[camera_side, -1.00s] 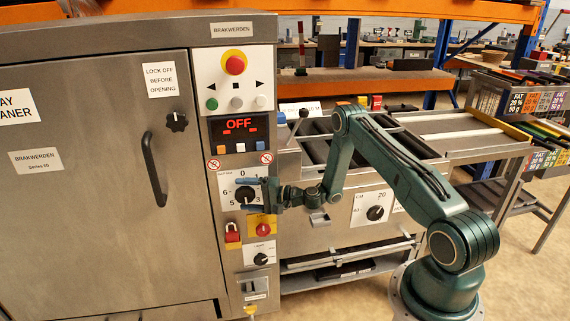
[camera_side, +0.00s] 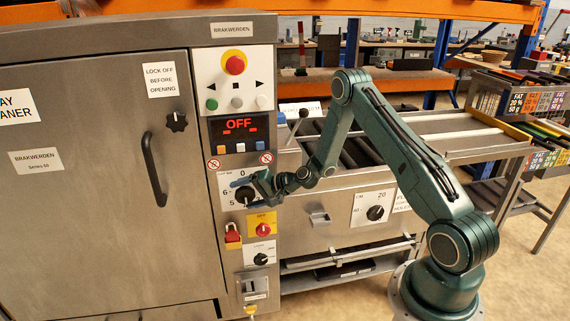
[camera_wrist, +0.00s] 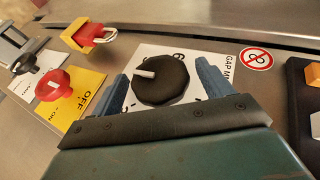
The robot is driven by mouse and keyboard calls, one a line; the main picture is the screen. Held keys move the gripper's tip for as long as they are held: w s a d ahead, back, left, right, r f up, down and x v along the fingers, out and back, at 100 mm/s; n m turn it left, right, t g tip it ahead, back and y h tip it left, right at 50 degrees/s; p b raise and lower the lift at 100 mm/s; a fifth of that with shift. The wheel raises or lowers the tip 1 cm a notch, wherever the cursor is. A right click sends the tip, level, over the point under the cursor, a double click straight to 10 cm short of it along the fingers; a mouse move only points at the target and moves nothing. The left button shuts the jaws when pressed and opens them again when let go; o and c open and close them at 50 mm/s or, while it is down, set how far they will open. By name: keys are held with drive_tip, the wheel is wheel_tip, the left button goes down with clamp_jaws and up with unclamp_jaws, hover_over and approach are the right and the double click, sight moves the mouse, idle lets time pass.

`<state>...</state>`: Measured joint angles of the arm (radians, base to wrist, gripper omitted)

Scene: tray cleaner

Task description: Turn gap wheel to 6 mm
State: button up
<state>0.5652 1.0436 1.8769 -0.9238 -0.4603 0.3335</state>
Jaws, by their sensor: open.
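The gap wheel is a round black knob on a white numbered plate. In the wrist view the gap wheel (camera_wrist: 168,84) sits between the two blue fingers of my gripper (camera_wrist: 163,86), which are open, one on each side. I cannot tell whether they touch it. Its white pointer mark faces left in that view, while the 6 is above the wheel, partly hidden. In the side view the gap wheel (camera_side: 243,195) is partly covered by my gripper (camera_side: 259,187); the 0, 6 and 5 show on the plate.
Just below the wheel are a red padlock (camera_side: 232,233) and a red switch on a yellow plate (camera_side: 263,229). Above is a display reading OFF (camera_side: 239,124) with buttons. A door handle (camera_side: 154,169) stands out at the left. Another dial (camera_side: 375,212) is to the right.

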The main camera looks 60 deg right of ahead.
drive_tip(key=shift+w+a+r+n+g+h, duration=0.1)
drive_tip(key=shift+n+g+h, duration=0.3)
drive_tip(key=shift+g+h, duration=0.7)
drive_tip(key=shift+w+a+r+n+g+h, duration=0.1)
drive_tip(key=shift+n+g+h, duration=0.3)
drive_tip(key=shift+g+h, duration=0.65)
drive_tip(key=shift+n+g+h, duration=0.6)
drive_tip(key=shift+g+h, duration=1.15)
drive_tip(key=shift+g, duration=0.6)
drive_tip(key=s+a+r+n, duration=0.1)
drive_tip(key=s+a+r, duration=0.1)
drive_tip(key=s+r, duration=0.3)
drive_tip(key=s+a+r+n+y, duration=0.1)
drive_tip(key=s+a+r, duration=0.2)
drive_tip(key=r, duration=0.9)
drive_tip(key=s+a+r+n+t, duration=0.1)
drive_tip(key=s+a+r, duration=0.1)
drive_tip(key=s+r, duration=0.6)
drive_tip(key=shift+a+r+y, duration=0.2)
drive_tip(key=shift+a+y, duration=0.05)
drive_tip(key=shift+y, duration=0.05)
drive_tip(key=w+d+f+m+g+h, duration=0.1)
drive_tip(key=w+d+f+m+h, duration=0.1)
drive_tip(key=w+f, duration=1)
drive_tip(key=shift+w+d+f+m, duration=0.4)
drive_tip(key=shift+w+d, duration=0.05)
drive_tip(key=shift+d, duration=0.15)
